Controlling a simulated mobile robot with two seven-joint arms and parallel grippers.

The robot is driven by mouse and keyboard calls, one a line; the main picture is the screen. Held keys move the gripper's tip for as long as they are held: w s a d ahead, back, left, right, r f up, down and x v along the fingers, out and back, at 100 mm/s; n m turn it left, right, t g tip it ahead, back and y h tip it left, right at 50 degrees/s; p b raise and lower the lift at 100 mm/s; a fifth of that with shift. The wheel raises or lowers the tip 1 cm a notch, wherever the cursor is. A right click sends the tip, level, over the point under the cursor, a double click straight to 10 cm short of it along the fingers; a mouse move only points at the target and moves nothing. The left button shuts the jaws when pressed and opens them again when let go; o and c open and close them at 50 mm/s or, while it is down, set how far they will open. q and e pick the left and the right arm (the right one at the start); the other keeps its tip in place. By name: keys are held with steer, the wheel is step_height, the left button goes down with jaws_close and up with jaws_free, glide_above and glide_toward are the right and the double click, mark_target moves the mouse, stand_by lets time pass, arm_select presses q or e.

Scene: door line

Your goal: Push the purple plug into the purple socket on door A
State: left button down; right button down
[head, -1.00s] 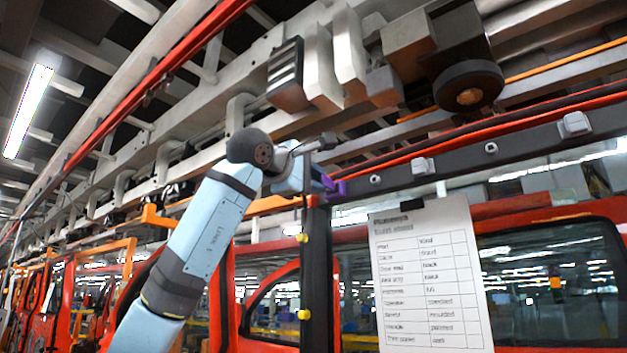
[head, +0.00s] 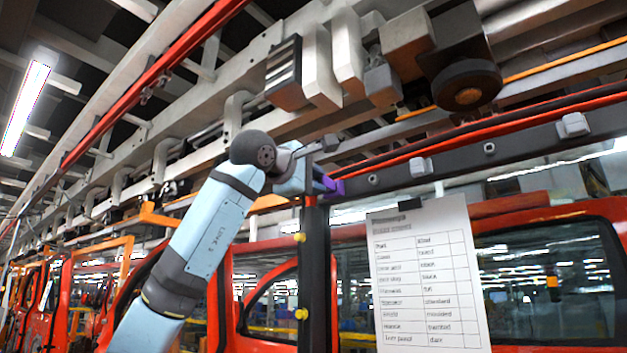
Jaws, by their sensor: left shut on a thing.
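My left gripper (head: 322,181) is up at the top of the dark upright post, where it meets the dark horizontal beam. Its arm comes in from lower left. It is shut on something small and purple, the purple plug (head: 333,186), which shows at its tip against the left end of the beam. The purple socket cannot be told apart from the plug here, and whether the plug is in it cannot be seen. My right gripper is not in view.
The dark beam (head: 460,152) runs right from the post (head: 316,270) and carries several grey fittings. A printed sheet (head: 425,275) hangs below it. Red door frames (head: 540,215) stand behind. Yellow knobs (head: 301,314) stick out on the post. Overhead rails and a dark roller (head: 467,86) are above.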

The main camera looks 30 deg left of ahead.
arm_select(q)
steer(key=shift+w+r, duration=0.1)
steer(key=shift+w, duration=0.05)
steer(key=shift+w, duration=0.1)
steer(key=shift+w, duration=0.25)
stand_by(0.3)
steer(key=shift+w, duration=0.2)
steer(key=c, duration=0.9)
jaws_free()
steer(key=shift+o, duration=0.2)
